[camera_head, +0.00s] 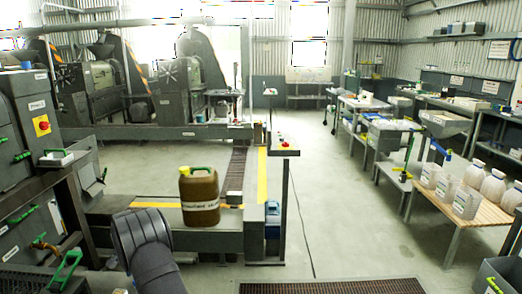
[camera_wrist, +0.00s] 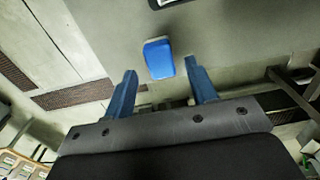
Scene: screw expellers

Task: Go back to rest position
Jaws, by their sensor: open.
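My gripper (camera_wrist: 160,67) shows in the wrist view with its two blue fingers apart. Nothing is held between them. A small blue block with a pale edge (camera_wrist: 159,58) shows beyond and between the fingertips, against a grey surface; its distance from the fingers cannot be told. In the head view, a dark grey part of my arm rises at the bottom, left of centre. My gripper itself does not show there.
A brown jug (camera_head: 199,195) with a green handle stands on a low grey ledge beside my arm. A grey post with a control box (camera_head: 284,146) stands right of it. A wooden table (camera_head: 470,205) with pale containers is at right. The central floor is clear.

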